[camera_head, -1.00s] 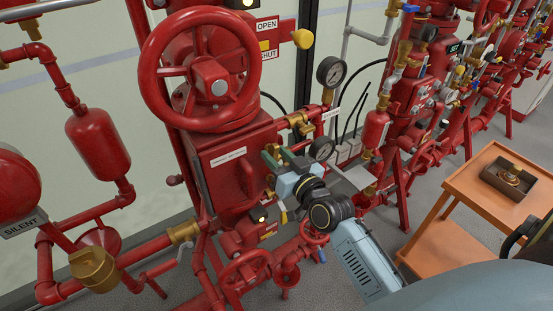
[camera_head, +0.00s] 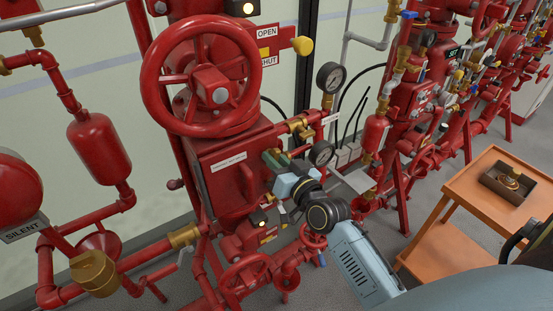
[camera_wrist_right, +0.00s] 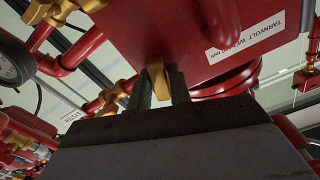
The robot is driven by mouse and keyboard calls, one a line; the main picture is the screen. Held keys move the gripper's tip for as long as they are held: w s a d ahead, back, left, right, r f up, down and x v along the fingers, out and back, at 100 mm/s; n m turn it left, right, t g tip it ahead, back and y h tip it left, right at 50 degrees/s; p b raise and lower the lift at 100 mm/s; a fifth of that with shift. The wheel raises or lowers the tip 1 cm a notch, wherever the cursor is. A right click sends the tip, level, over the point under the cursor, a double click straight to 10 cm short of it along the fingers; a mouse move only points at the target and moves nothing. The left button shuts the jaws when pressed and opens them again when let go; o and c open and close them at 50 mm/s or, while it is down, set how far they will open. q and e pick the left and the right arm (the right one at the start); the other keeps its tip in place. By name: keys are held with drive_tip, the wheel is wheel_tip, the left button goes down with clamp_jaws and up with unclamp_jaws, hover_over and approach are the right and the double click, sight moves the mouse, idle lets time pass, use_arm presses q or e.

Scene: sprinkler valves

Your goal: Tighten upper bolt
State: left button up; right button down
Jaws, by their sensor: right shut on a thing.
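The red valve box (camera_head: 225,188) with a white label and a red handle stands under the large red handwheel (camera_head: 203,75). My right gripper (camera_head: 273,164) reaches the box's right edge, with its arm coming from the lower right. In the right wrist view, the two dark fingers (camera_wrist_right: 160,88) are shut on a brass bolt (camera_wrist_right: 157,80) at the edge of the red box (camera_wrist_right: 185,35). The bolt's far end and seat are hidden. In the head view the gripper covers the bolt. My left gripper is not in view.
Pressure gauges (camera_head: 329,77) and brass fittings (camera_head: 302,125) sit close above and right of my right gripper. Red pipes and small handwheels (camera_head: 243,277) lie below. An orange cart (camera_head: 468,191) with a dark tray (camera_head: 516,185) stands at the right.

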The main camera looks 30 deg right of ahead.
drive_tip(key=shift+m, duration=0.8)
drive_tip(key=shift+m+p, duration=0.55)
drive_tip(key=shift+m, duration=1.15)
drive_tip(key=shift+m+p, duration=0.45)
drive_tip(key=shift+m, duration=1.25)
